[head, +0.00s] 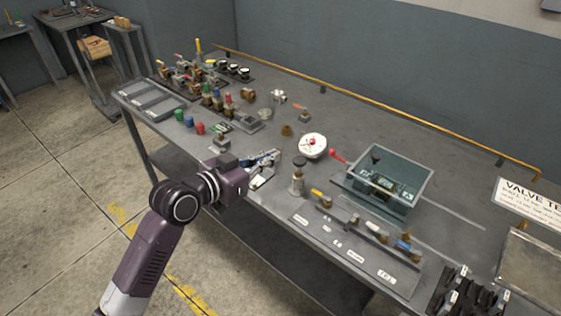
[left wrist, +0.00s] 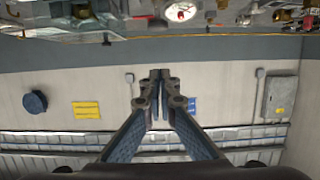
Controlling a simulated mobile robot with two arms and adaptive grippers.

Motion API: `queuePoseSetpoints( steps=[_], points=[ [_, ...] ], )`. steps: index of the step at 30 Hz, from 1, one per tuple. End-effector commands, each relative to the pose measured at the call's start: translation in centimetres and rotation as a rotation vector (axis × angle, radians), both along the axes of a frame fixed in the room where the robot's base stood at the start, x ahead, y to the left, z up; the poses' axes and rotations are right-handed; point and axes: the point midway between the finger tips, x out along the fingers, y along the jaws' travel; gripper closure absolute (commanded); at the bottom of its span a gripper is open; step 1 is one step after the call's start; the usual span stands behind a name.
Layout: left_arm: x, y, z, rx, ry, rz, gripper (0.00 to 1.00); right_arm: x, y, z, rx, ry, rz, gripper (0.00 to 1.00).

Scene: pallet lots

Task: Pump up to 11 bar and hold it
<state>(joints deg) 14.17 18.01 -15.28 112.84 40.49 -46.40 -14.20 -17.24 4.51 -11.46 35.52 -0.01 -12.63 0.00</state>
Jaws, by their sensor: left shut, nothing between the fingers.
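A round white-faced gauge (head: 314,152) with a red mark at its middle stands on the bench; it also shows at the top of the left wrist view (left wrist: 181,13). A red-ended lever (head: 337,156) sticks out to the left of an open teal tank (head: 412,202). Its link to the tank is too small to tell. The gauge's reading is too small to make out. My left gripper (head: 272,158) is shut and empty over the bench's front edge, left of the gauge and apart from the lever. The left wrist view shows its fingertips (left wrist: 159,75) together. My right gripper is not in view.
A dark valve with a round handwheel (head: 298,176) stands between my left gripper and the tank. A labelled rack of valves (head: 355,235) lies along the front edge. Several fittings and coloured valves (head: 205,85) crowd the far left. The bench's back strip is mostly clear.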

Motion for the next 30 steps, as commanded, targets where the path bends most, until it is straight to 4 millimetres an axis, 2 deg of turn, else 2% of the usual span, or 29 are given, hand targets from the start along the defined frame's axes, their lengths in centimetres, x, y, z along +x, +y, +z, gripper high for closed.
queuePoseSetpoints(
  steps=[9,14,30],
  points=[
    [0.1,0.0,0.0,0.000,0.000,0.000,1.00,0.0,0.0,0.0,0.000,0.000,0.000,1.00],
    [0.9,-0.6,-0.1,-0.003,0.000,0.001,1.00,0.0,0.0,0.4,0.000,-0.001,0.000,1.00],
    [7.9,-5.9,-2.4,-0.002,0.001,0.000,1.00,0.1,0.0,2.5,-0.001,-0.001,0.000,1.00]
  ],
)
